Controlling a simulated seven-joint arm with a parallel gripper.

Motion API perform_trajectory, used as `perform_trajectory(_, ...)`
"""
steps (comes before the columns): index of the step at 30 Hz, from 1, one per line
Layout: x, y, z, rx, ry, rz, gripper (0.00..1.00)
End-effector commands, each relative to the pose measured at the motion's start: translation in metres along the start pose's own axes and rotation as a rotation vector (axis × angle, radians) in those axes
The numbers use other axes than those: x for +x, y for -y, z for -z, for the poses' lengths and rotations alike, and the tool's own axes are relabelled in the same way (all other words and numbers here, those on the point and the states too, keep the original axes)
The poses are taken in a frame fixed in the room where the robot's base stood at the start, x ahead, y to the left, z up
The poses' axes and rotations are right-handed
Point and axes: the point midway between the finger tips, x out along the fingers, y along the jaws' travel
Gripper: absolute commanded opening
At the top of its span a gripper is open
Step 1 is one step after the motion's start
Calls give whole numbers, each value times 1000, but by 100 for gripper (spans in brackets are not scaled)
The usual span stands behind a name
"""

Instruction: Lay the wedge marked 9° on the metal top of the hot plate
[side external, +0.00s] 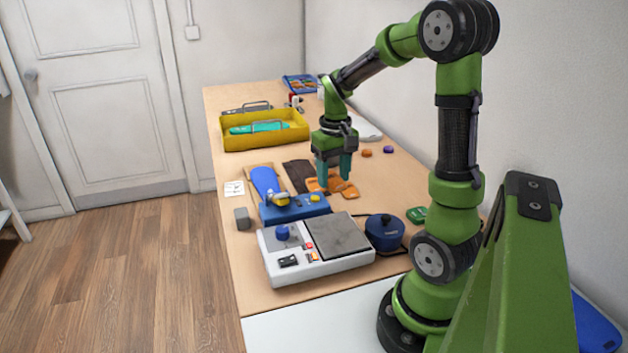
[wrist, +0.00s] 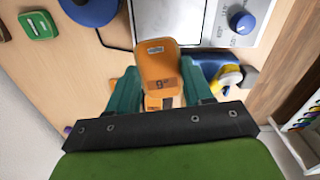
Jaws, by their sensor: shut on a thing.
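The orange wedge marked 9° (wrist: 158,62) is between the two teal fingers of my gripper (wrist: 162,84) in the wrist view, its dark label facing the camera. My gripper is shut on it. In the side view my gripper (side external: 333,170) is low over several orange wedges (side external: 345,190) on the table; which one it holds is hard to tell there, and so is any gap to the table. The white hot plate (side external: 275,272) stands nearer the camera, its grey metal top (side external: 338,234) bare. Part of the metal top (wrist: 185,18) shows in the wrist view.
A blue device (side external: 293,210) with a blue insole stands between the wedges and the hot plate. A blue lidded pot (side external: 385,232) stands right of the hot plate, a green box (side external: 417,215) beyond. A yellow tray (side external: 230,143) is farther back. A grey block (side external: 242,218) is at the left edge.

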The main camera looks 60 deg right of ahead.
Motion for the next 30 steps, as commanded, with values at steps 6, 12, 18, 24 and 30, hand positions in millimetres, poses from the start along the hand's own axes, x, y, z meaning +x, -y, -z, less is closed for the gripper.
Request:
perform_trajectory(6,3,27,-55,92,0,0,23)
perform_trajectory(12,27,25,-61,169,6,-2,23)
perform_trajectory(18,50,25,-60,171,3,0,23)
perform_trajectory(24,79,25,-61,169,5,-1,23)
perform_trajectory(30,88,25,-60,169,0,0,23)
